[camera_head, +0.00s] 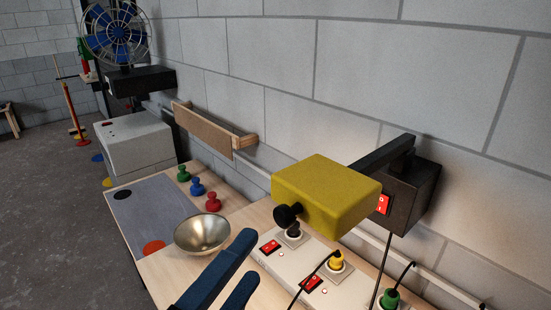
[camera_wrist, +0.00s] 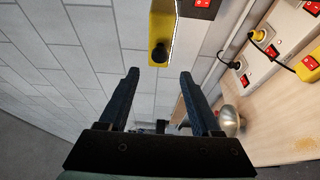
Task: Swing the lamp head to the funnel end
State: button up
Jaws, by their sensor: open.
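The yellow box-shaped lamp head (camera_head: 325,190) hangs on a black arm (camera_head: 386,153) from a black wall box (camera_head: 415,195) with a red switch. A black knob (camera_head: 287,215) sticks out of the head's near left end. In the wrist view the lamp head (camera_wrist: 161,22) and knob (camera_wrist: 160,53) lie ahead of the fingertips, the knob in line with the gap. My gripper (camera_head: 251,256) has blue fingers; it is open and empty, apart from the knob, also in the wrist view (camera_wrist: 160,75). A shiny metal bowl-like piece, perhaps the funnel (camera_head: 203,233), sits on the bench left of the head.
A white power strip (camera_head: 285,262) with red switches, plugs and cords lies below the lamp head. Green, blue and red pegs (camera_head: 197,187) stand behind the bowl near a grey mat (camera_head: 155,213). A wooden batten (camera_head: 205,130) and a blue fan (camera_head: 115,35) are farther back.

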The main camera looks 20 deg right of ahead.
aim_at(293, 203)
jog(key=p+x, duration=0.3)
jog(key=x, duration=0.8)
jog(key=shift+w+d+r, duration=0.1)
jog(key=shift+d, duration=0.3)
jog(key=shift+w+d+p, duration=0.35)
jog(key=shift+w, duration=0.05)
grip_shut()
